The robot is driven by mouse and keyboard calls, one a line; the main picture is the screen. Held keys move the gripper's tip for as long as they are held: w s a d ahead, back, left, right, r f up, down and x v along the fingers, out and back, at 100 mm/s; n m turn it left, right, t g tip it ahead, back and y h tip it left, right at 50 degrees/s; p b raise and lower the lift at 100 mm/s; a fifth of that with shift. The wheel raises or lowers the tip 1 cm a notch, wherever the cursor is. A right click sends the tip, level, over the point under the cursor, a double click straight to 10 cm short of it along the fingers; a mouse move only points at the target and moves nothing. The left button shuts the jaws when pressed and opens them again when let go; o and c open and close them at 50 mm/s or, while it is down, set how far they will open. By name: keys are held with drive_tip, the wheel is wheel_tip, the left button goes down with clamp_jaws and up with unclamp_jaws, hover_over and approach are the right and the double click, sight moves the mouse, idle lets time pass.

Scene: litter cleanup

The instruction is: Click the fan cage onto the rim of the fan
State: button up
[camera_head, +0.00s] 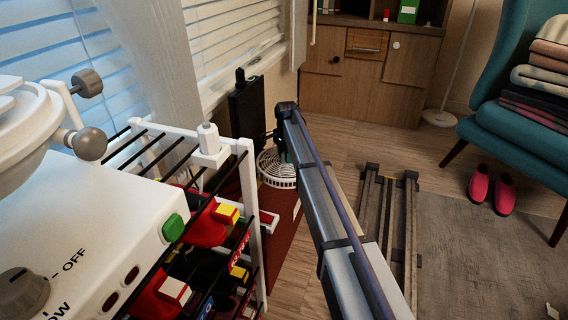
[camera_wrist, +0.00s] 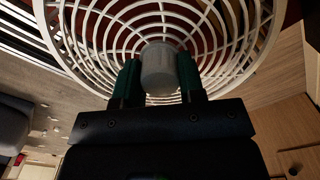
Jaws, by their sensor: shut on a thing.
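The white round fan cage (camera_head: 277,170) has concentric rings and a grey centre knob (camera_wrist: 160,68). In the wrist view the cage (camera_wrist: 92,50) fills the upper part. My gripper (camera_wrist: 158,80) is shut on the knob, with one green finger on each side. In the head view my gripper (camera_head: 281,148) is at the far end of my arm, and the cage hangs at it, partly hidden. A white appliance (camera_head: 110,215) marked OFF, with a rounded white part (camera_head: 30,125) above it, stands close at left and looks like the fan. Its rim is mostly cut off by the frame.
A white rack with black rods (camera_head: 252,200) holding red and yellow items stands between the appliance and my arm. A dark panel (camera_head: 247,108) stands by the window. Pink slippers (camera_head: 491,192) and a teal chair (camera_head: 515,125) are at right. Wooden floor lies open beyond.

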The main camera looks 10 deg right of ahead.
drive_tip(key=c, duration=0.4)
drive_tip(key=shift+r+p, duration=3.1)
drive_tip(key=shift+c, duration=0.2)
drive_tip(key=shift+f, duration=0.1)
